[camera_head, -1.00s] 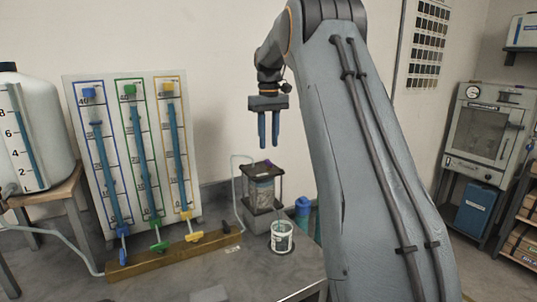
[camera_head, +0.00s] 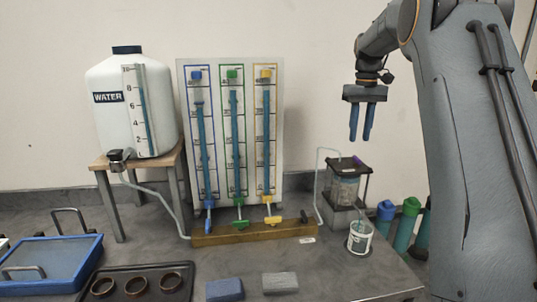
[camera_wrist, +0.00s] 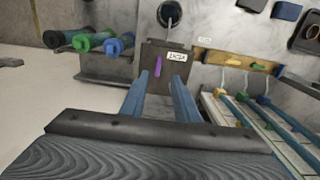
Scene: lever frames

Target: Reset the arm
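My gripper (camera_head: 361,138) hangs at the right in the head view, fingers pointing down. Its two blue fingers are apart with nothing held between them. It is in the air above a dark-topped box apparatus (camera_head: 347,184) with a clear middle. In the wrist view, my gripper (camera_wrist: 160,85) shows both blue fingers spread, with the labelled dark lid (camera_wrist: 170,55) and its purple piece beyond them. My arm reaches up from the lower right and bends over to the left.
A white water tank (camera_head: 115,120) stands left. A small white cup (camera_head: 359,238) is below my gripper. Blue and green cylinders (camera_head: 405,225) stand right. Front holds a blue tray (camera_head: 45,262) and blocks.

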